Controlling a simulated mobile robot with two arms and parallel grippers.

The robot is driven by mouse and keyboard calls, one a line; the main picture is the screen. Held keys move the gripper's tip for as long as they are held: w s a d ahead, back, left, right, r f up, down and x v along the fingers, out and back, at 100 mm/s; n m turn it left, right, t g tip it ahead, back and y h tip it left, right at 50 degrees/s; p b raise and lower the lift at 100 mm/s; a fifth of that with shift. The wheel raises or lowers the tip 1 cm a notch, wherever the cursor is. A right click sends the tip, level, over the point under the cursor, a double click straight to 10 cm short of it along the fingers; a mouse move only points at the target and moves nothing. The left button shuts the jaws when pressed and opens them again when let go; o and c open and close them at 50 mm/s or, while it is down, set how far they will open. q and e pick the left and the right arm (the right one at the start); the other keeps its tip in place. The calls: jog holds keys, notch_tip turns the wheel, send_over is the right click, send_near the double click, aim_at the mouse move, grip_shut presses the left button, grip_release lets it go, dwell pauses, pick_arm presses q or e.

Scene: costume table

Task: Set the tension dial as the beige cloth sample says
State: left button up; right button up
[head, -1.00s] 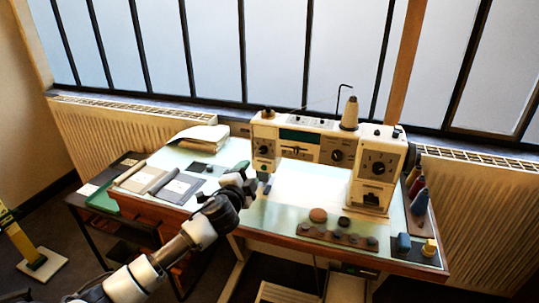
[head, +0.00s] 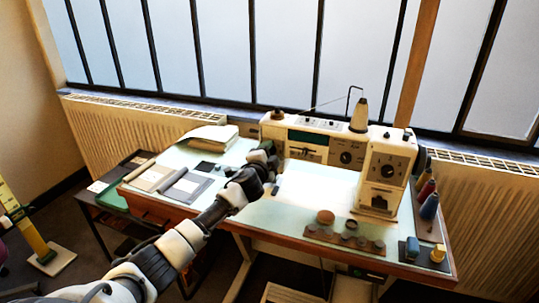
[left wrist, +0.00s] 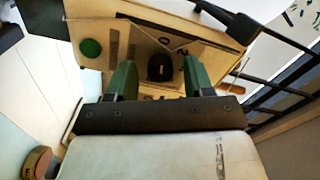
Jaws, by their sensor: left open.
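The cream sewing machine (head: 310,130) stands at the back of the table. My left gripper (head: 268,156) is in front of its left end and hides the dial there. In the left wrist view, a dark dial knob (left wrist: 160,68) on the cream panel lies between the open green fingers of my left gripper (left wrist: 160,80), with gaps on both sides. Numbers show partly around it; its setting is unclear. Two other dials show, one mid-machine (head: 346,157) and one on the right head (head: 388,169). The beige cloth sample (head: 152,178) lies at the table's left, its marks too small to read.
A grey sample (head: 186,187) lies beside the beige one, with a paper stack (head: 209,137) behind. A strip of round discs (head: 345,240), thread cones (head: 429,203) and small blue and yellow items (head: 437,253) are at the right.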

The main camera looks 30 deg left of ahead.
pick_arm(q)
jog(key=c, duration=0.9)
jog(key=shift+m, duration=0.3)
jog(key=shift+m+p, duration=1.45)
jog(key=shift+m, duration=3.15)
